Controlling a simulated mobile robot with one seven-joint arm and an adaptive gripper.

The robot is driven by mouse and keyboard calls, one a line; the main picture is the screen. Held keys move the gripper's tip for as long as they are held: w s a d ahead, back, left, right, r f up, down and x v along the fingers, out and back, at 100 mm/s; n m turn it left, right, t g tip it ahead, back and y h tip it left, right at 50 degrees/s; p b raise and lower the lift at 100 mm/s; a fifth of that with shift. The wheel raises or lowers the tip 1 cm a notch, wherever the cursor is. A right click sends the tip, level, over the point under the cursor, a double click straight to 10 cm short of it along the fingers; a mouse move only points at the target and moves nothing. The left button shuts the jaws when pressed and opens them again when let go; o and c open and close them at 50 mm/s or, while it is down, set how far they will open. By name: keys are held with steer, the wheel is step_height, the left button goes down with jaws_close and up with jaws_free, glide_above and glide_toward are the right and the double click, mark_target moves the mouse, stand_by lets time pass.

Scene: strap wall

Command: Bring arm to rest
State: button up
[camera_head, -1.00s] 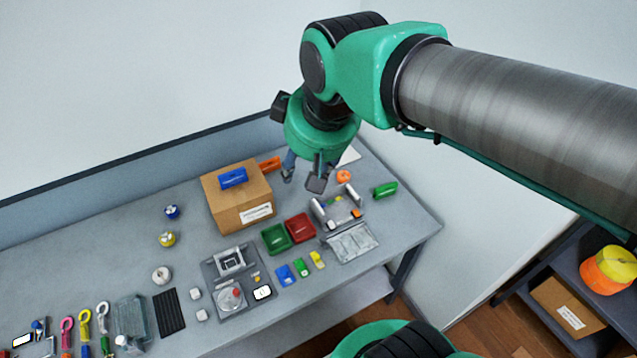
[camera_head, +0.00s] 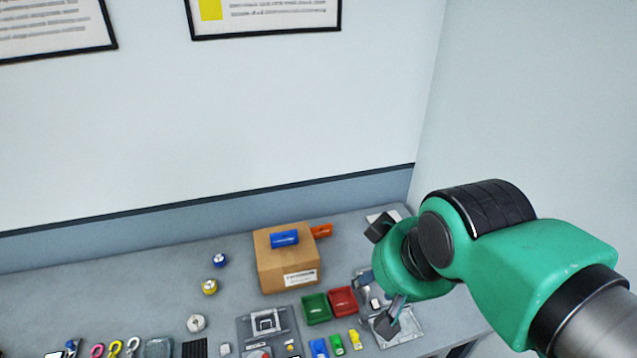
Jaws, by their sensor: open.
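My arm comes in from the lower right of the head view, green with dark joints. My gripper (camera_head: 388,277) points down and to the left over the right end of the grey table (camera_head: 120,265). Its two dark fingers are spread apart and I see nothing between them. The gripper stands to the right of the cardboard box (camera_head: 272,268), apart from it in the picture. It partly covers the metal fixture and the clear bag (camera_head: 401,327) behind it. How high it is above the table is hard to tell.
A blue roll (camera_head: 284,239) lies on the box, with an orange item (camera_head: 321,231) behind. A green tray (camera_head: 316,309) and a red tray (camera_head: 343,300) sit in front. Spools (camera_head: 209,287), hooks (camera_head: 115,349) and small blocks fill the front. The table's back left is clear.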

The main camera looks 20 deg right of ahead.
step_height(320, 180, down, 10)
steer(key=b, duration=0.9)
steer(key=shift+r, duration=0.15)
